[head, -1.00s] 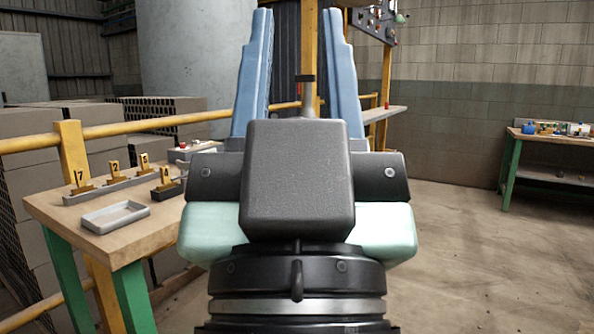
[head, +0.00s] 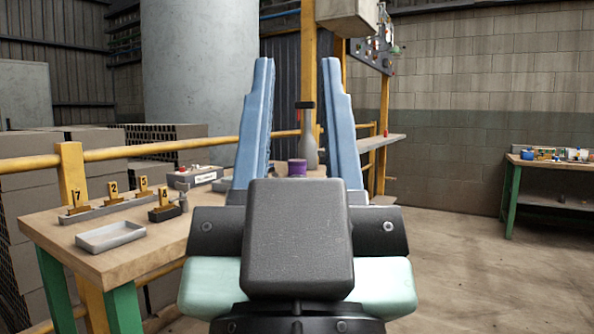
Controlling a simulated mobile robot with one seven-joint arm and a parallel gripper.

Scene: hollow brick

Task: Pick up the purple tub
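The purple tub (head: 297,167) is a small round container on the wooden workbench, seen between my gripper's fingers and beyond them. Its lower part is hidden behind my gripper body. My gripper (head: 301,75) has two blue fingers spread wide apart, pointing forward and up, with nothing between them in its grasp. It is nearer to the camera than the tub, and the tub looks clear of the fingers.
A grey tray (head: 110,237), numbered yellow tags (head: 112,190) and a grey box (head: 195,176) occupy the bench (head: 140,262) on the left. A yellow railing (head: 160,148) runs behind. Open floor lies to the right.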

